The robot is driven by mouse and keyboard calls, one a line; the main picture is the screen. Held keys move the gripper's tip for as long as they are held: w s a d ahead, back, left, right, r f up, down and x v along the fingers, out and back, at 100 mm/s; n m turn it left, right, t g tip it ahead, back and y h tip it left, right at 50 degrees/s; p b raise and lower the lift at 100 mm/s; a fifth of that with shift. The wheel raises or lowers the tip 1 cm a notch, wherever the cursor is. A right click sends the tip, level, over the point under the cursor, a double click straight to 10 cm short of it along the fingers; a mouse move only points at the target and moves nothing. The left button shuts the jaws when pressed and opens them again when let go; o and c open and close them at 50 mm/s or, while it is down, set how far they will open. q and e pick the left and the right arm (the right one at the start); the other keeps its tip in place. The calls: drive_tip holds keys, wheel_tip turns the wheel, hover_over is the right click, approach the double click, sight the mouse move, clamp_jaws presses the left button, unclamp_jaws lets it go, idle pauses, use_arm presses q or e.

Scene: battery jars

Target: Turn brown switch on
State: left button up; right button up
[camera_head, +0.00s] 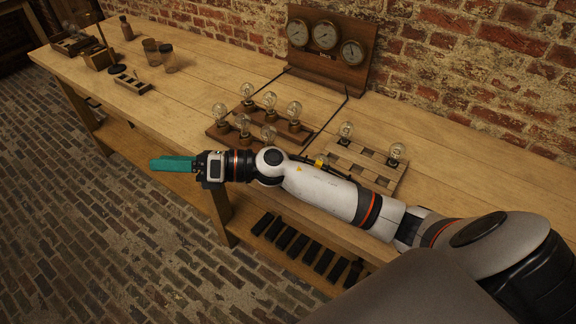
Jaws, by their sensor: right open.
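I cannot make out for certain which thing is the brown switch. A small wooden block with dark slots or fittings (132,84) lies on the left part of the bench. My right arm crosses the view from the lower right and hides part of the bench's front edge. My right gripper (172,163) has teal fingers and points left, out past the front edge of the bench. It is open, with nothing seen in it, and apart from the things on the bench. My left gripper is not in view.
The wooden bench (200,75) runs along a brick wall. A three-dial gauge panel (327,72) stands at the back. Bulbs stand on a dark board (222,132) and a pale slotted board (355,157) behind my arm. Jars (169,59) stand at left. Dark blocks (299,246) lie on the lower shelf.

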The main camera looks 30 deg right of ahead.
drive_tip(key=s+d+f+n+g+h, duration=0.1)
drive_tip(key=d+f+n+g+h, duration=0.55)
drive_tip(key=n, duration=0.65)
drive_tip(key=d+r+n+g+h, duration=0.25)
drive_tip(key=d+h, duration=0.85)
drive_tip(key=d, duration=0.9)
drive_tip(key=shift+n+g, duration=0.25)
drive_tip(key=shift+g, duration=0.05)
drive_tip(key=f, duration=0.4)
drive_tip(key=f+p, duration=0.1)
drive_tip(key=f, duration=0.7)
drive_tip(key=shift+w+f, duration=0.35)
drive_tip(key=shift+f, duration=0.05)
drive_tip(key=c, duration=1)
